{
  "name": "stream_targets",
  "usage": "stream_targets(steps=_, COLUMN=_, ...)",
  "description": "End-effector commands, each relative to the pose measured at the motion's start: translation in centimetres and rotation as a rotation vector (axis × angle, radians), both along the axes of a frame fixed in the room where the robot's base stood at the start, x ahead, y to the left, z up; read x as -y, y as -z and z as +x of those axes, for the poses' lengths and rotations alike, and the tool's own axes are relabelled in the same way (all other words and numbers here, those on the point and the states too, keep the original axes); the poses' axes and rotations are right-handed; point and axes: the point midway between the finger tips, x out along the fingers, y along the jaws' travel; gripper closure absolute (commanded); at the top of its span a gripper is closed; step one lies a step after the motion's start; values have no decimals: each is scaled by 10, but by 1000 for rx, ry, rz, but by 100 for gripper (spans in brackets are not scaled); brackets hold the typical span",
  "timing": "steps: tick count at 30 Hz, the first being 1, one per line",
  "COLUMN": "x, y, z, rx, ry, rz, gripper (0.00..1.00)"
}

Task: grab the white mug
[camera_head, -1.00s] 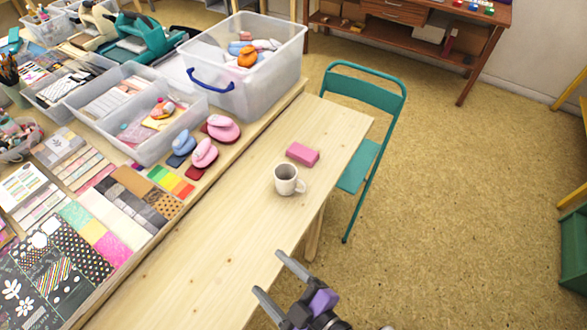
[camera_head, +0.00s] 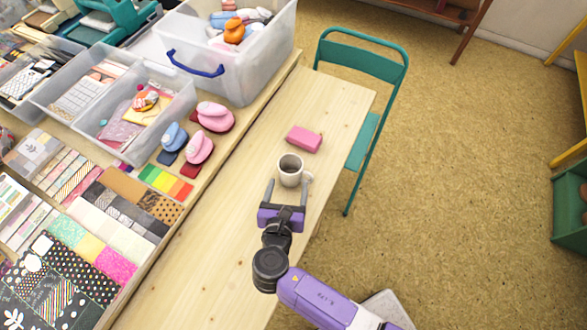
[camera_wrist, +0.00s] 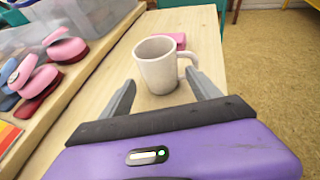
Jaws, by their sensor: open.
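The white mug (camera_head: 290,172) stands upright on the light wooden table, its handle pointing right. In the wrist view the mug (camera_wrist: 160,66) is straight ahead, just past the fingertips and roughly between their lines. My gripper (camera_head: 286,188) is open and empty, close to the near side of the mug. In the wrist view the gripper's fingers (camera_wrist: 163,88) spread to either side of the mug's lower part. I cannot tell whether either finger touches the mug.
A pink block (camera_head: 304,139) lies just behind the mug. Pink and blue punches (camera_head: 199,147) sit on the raised craft surface to the left, beside clear bins (camera_head: 229,85). A teal chair (camera_head: 374,42) stands at the table's right edge.

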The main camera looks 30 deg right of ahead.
Motion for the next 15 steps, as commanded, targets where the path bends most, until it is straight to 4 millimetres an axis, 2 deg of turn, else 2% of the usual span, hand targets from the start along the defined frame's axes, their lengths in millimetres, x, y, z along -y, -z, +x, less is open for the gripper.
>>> stream_targets(steps=15, x=32, y=26, z=47, rx=1, ry=0, rz=3, gripper=28)
